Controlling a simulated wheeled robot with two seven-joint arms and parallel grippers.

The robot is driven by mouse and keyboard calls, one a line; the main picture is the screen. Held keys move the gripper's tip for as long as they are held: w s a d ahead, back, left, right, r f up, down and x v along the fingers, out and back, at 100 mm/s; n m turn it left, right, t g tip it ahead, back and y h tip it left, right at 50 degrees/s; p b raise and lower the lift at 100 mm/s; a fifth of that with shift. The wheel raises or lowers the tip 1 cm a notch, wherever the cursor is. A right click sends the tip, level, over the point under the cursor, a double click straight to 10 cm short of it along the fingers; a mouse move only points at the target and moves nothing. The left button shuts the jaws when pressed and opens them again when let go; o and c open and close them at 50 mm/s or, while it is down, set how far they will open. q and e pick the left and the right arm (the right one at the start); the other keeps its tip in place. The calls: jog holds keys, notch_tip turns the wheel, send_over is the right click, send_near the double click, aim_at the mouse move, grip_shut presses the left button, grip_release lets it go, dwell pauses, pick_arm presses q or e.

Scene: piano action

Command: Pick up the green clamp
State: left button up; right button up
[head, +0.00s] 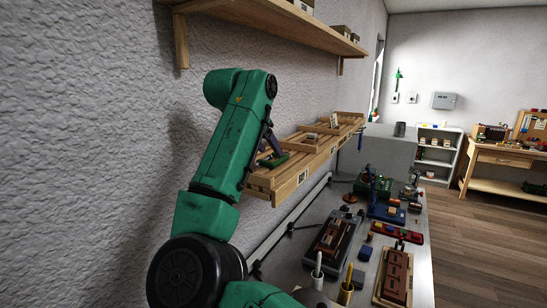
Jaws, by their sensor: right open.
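My right gripper (269,146) reaches from my green arm toward the wooden rack on the wall side. Its dark fingers are open, and they are small and partly hidden by the arm. A small green piece, which looks like the green clamp (274,161), lies on the near end of the wooden rack (292,183), just below the fingers. Whether the fingers touch it I cannot tell. My left gripper is not in view.
A metal bench (292,268) runs below the rack, crowded with wooden blocks, a red tray (398,232), a blue device (386,212) and upright tools in holders. A wooden shelf (275,22) hangs above. Open floor (470,240) lies to the right.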

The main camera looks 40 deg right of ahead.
aim_at(279, 160)
jog(key=p, duration=0.1)
jog(key=d+p, duration=0.1)
jog(key=shift+s+d+f+p, duration=0.15)
jog(key=shift+d+f+p, duration=0.1)
jog(key=shift+f+p, duration=0.15)
jog(key=x, duration=0.3)
jog(key=shift+s+a, duration=0.1)
jog(key=shift+d+f, duration=0.25)
jog(key=shift+f, duration=0.1)
jog(key=shift+a+r, duration=0.1)
jog(key=shift+a, duration=0.1)
grip_shut()
jog(key=shift+a+r, duration=0.1)
